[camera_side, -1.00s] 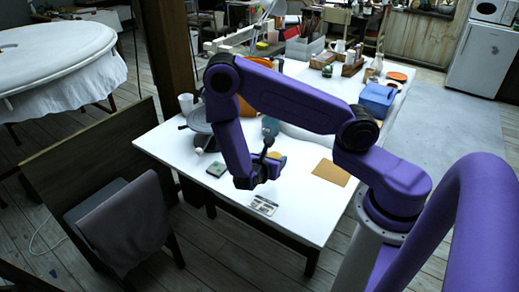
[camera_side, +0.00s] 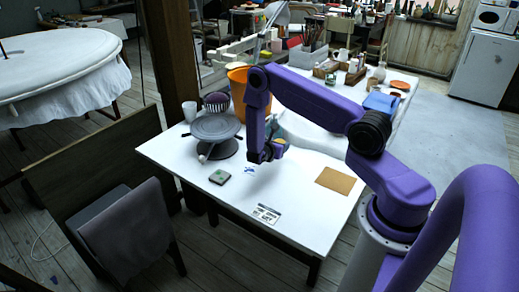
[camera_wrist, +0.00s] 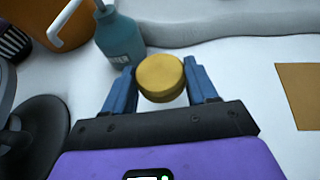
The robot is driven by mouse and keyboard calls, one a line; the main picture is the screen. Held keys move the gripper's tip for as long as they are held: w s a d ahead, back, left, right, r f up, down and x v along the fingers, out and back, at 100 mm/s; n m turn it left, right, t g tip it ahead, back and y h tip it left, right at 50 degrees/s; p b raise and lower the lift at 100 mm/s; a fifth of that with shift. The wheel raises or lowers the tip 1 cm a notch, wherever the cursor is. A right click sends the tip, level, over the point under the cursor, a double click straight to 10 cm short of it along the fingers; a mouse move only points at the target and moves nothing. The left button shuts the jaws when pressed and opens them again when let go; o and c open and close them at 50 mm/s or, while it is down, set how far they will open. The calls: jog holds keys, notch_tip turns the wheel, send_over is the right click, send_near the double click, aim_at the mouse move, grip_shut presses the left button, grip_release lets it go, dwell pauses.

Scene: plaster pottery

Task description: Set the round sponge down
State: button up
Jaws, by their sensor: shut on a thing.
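The round sponge (camera_wrist: 160,76) is a thick yellow disc. In the wrist view it sits between the two blue fingers of my gripper (camera_wrist: 162,86), which are shut on it from both sides. In the side view my gripper (camera_side: 274,150) is over the white table, right of the grey turntable. Only a small yellow part of the sponge (camera_side: 281,142) shows there, partly hidden by the gripper. I cannot tell how far the sponge is above the table.
A teal bottle (camera_wrist: 120,38) stands just beyond the left finger, near an orange bucket (camera_side: 237,84). The grey turntable (camera_side: 214,127) is to the left. A brown board (camera_side: 336,180) lies right. The white table (camera_side: 295,205) is largely bare in front.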

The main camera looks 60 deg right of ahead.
jog(key=w+f, duration=0.1)
jog(key=w, duration=0.1)
jog(key=w+f, duration=0.1)
jog(key=w, duration=0.1)
jog(key=w+f, duration=0.1)
jog(key=w, duration=0.1)
jog(key=shift+w+f, duration=0.9)
jog(key=shift+w, duration=0.2)
jog(key=shift+w+f, duration=0.15)
jog(key=shift+f, duration=0.15)
jog(key=o, duration=1)
